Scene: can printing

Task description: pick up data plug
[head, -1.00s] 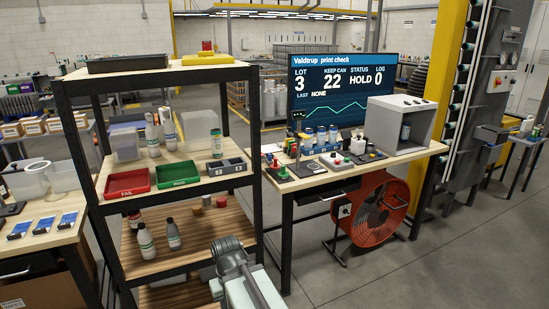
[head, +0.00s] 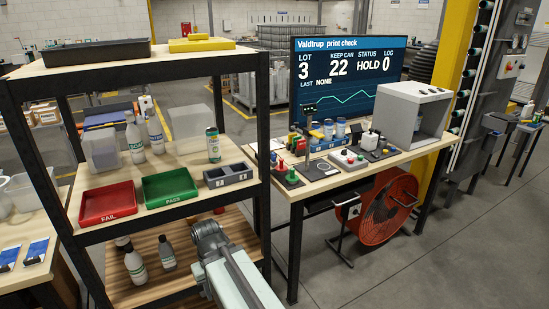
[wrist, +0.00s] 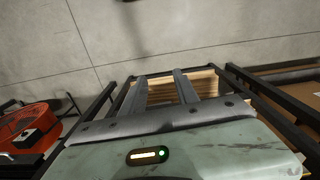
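I cannot pick out a data plug for certain; the small items on the bench (head: 405,156) are too small to tell apart. Among them are a white block (head: 368,140) with a dark part beside it and a light control box with buttons (head: 347,159). My gripper (wrist: 160,78) shows in the wrist view with its two fingers apart and nothing between them. Beyond the fingers is the wooden shelving. In the head view my arm is low in the middle, in front of the shelf's right side, and the fingertips cannot be made out.
A black-framed shelf (head: 262,120) stands close on the left, with a red FAIL tray (head: 107,203), a green PASS tray (head: 169,188), a grey divided holder (head: 228,175) and bottles. A grey open box (head: 412,115) and a screen (head: 345,80) stand on the bench. An orange fan (head: 385,210) is below. Floor at right is clear.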

